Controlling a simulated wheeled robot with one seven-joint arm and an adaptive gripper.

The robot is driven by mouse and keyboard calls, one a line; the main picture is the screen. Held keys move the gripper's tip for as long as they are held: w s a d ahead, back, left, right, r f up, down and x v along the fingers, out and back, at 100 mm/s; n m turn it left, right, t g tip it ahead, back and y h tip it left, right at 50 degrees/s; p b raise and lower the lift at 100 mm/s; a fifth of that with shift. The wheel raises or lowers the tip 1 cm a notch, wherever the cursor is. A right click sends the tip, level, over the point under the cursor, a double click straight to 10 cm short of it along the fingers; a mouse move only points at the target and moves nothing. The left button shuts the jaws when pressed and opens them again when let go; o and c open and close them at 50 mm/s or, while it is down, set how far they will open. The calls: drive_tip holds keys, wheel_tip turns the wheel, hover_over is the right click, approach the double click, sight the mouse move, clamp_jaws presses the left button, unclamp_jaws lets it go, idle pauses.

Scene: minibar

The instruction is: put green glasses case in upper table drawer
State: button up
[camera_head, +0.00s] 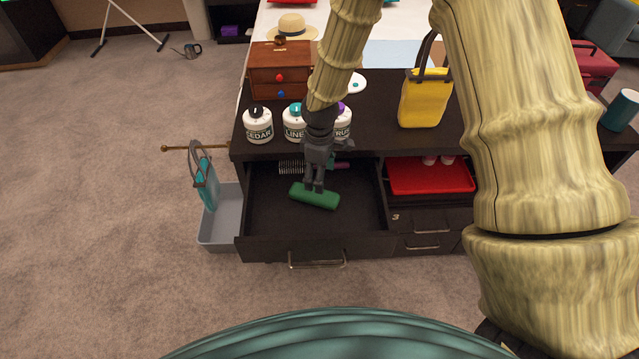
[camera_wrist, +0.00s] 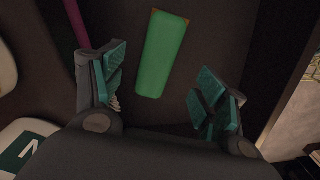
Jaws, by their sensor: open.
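The green glasses case (camera_head: 314,196) lies inside the pulled-out upper drawer (camera_head: 300,240) of the dark table. My gripper (camera_head: 315,187) is over the drawer, just above and beside the case in the head view. In the wrist view the green case (camera_wrist: 162,55) lies on the dark drawer floor, beyond the two spread fingertips of my gripper (camera_wrist: 160,85). The fingers are open, and a gap shows between each of them and the case.
A brush (camera_head: 291,167) and a magenta-handled item (camera_wrist: 76,22) lie at the drawer's back. White jars (camera_head: 258,127), a wooden box (camera_head: 280,78) and a yellow bag (camera_head: 425,100) stand on the table. A red tray (camera_head: 430,178) is in the right compartment.

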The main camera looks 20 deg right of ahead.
drive_tip(key=shift+r, duration=1.35)
idle(0.3)
